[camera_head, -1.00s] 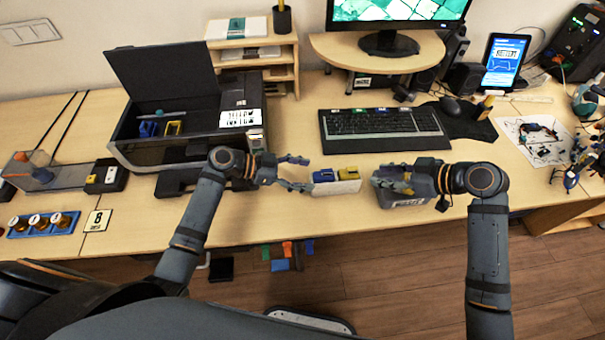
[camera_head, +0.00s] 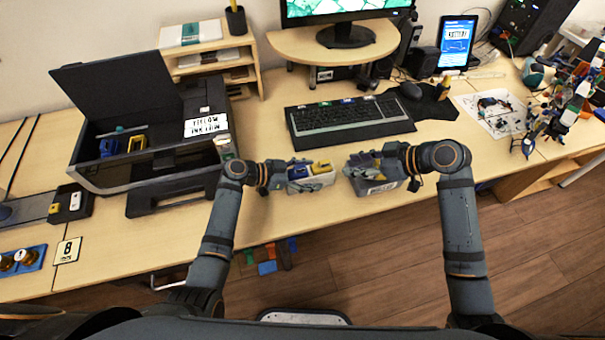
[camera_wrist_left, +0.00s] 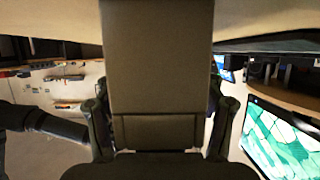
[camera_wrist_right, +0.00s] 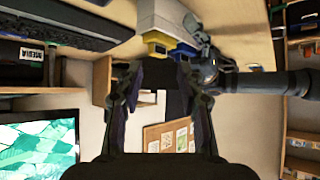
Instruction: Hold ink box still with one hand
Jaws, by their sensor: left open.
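The ink box (camera_head: 312,184) is a small white box near the table's front edge, with a blue and a yellow cartridge showing at its top. It also shows in the right wrist view (camera_wrist_right: 160,14). My left gripper (camera_head: 292,174) is open at the box's left side, its fingers close to it; contact is unclear. In the left wrist view a large dark panel, perhaps the box's shaded side, lies between the spread fingers. My right gripper (camera_head: 362,164) is open over the grey bin, right of the ink box; its fingers (camera_wrist_right: 158,75) are apart with nothing held.
A grey bin (camera_head: 377,187) stands under my right gripper. The open printer (camera_head: 150,160) with blue and yellow cartridges is at the left. The keyboard (camera_head: 350,120) lies behind the ink box. Bare tabletop (camera_head: 262,218) lies in front.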

